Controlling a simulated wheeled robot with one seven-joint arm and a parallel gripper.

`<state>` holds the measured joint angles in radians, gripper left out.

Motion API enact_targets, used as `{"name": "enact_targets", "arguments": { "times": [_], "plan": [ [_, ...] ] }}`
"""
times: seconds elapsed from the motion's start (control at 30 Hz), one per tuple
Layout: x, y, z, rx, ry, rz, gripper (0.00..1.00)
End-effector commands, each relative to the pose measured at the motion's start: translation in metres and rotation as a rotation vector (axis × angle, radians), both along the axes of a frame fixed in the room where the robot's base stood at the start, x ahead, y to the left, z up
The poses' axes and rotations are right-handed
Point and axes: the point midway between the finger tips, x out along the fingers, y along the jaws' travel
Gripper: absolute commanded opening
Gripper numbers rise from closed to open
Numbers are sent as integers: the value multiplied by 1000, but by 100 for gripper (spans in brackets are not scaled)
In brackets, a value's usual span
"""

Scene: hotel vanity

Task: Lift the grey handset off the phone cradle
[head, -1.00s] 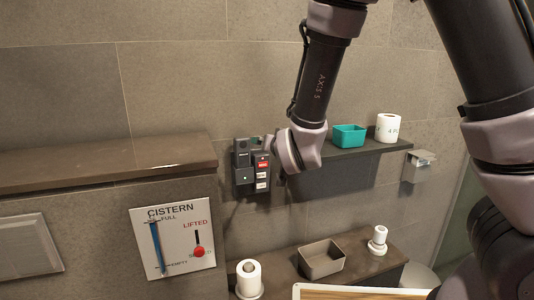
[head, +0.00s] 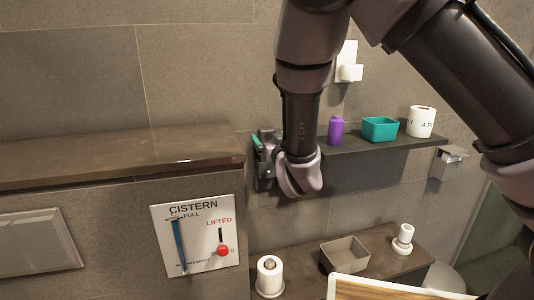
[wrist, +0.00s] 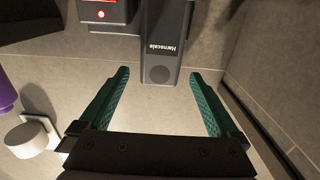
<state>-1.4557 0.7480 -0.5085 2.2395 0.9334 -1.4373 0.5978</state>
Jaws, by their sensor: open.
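My gripper (wrist: 159,73) is open, with teal ridged fingers. The handset's lower end lies between the fingertips in the picture, with a gap on each side; I cannot tell the depth between them. The dark phone cradle (wrist: 103,22), with a red light, is up and left of the fingers. In the head view the wall phone (head: 266,172) is partly hidden by my wrist. One teal finger (head: 257,142) shows against it.
A shelf (head: 350,143) right of the phone holds a purple bottle (head: 335,130), a teal bin (head: 380,129) and a paper roll (head: 421,122). A ledge (head: 205,145) juts out at left, above the cistern panel (head: 195,236). A lower counter holds a grey bin (head: 344,255).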

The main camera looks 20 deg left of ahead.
Motion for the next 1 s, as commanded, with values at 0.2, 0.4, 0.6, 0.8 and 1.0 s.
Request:
{"name": "enact_targets", "arguments": {
  "times": [0.2, 0.4, 0.6, 0.8, 1.0],
  "plan": [
    [26, 15, -2, -1, -1, -1, 98],
    [30, 18, -2, -1, -1, 1, 98],
    [30, 18, -2, -1, -1, 0, 55],
    [30, 18, -2, -1, -1, 0, 0],
    [30, 17, -1, 0, 0, 0, 0]
  ]
}}
